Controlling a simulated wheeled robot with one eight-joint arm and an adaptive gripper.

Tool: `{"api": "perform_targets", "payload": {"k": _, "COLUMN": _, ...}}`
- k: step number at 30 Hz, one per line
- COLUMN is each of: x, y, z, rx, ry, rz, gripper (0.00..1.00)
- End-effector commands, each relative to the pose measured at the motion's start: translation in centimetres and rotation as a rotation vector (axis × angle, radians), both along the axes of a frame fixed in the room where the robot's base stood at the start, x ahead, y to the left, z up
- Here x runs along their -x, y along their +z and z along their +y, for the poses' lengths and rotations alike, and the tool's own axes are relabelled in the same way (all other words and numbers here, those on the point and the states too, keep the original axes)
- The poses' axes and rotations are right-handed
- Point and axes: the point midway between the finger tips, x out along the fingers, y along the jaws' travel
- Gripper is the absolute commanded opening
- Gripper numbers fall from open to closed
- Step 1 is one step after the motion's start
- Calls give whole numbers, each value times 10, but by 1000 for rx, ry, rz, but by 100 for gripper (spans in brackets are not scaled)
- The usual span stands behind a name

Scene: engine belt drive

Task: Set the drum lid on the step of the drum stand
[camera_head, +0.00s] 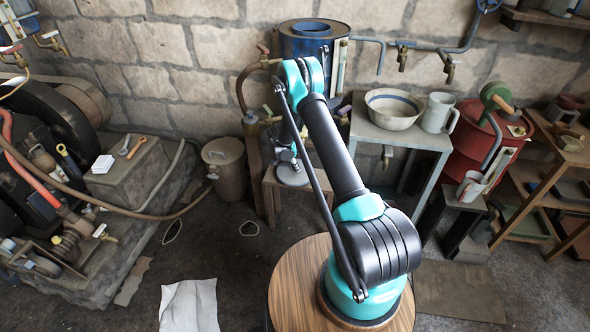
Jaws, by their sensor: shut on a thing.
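The blue drum (290,46) stands against the back wall on the drum stand. The stand's low wooden step (272,183) juts out in front, partly hidden by my arm. My gripper (291,163) is at the far end of my arm, pointing down over the step. It is shut on the drum lid (292,176), a flat grey round disc. The lid is level and just above or touching the step's top; I cannot tell which. My gripper's fingertips are small and partly hidden here.
Right of the stand, a grey table (408,136) holds a bowl (393,106) and a jug (439,112). A lidded metal can (223,165) stands left of the step. A hose (243,92) runs down beside the blue drum. A red drum (490,150) stands farther right.

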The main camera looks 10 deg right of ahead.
Motion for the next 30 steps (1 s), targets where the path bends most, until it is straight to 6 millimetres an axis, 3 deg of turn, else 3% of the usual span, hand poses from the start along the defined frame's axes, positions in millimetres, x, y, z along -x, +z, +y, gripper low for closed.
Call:
{"api": "perform_targets", "payload": {"k": 4, "x": 0, "y": -17, "z": 0, "rx": 1, "ry": 0, "rz": 0, "gripper": 0}}
{"api": "perform_targets", "payload": {"k": 14, "x": 0, "y": -20, "z": 0, "rx": 0, "ry": 0, "rz": 0, "gripper": 0}}
{"api": "perform_targets", "payload": {"k": 15, "x": 0, "y": -20, "z": 0, "rx": 0, "ry": -1, "rz": 0, "gripper": 28}}
{"api": "perform_targets", "payload": {"k": 20, "x": 0, "y": -20, "z": 0, "rx": 0, "ry": -1, "rz": 0, "gripper": 47}}
{"api": "perform_targets", "payload": {"k": 30, "x": 0, "y": -17, "z": 0, "rx": 0, "ry": -1, "rz": 0, "gripper": 47}}
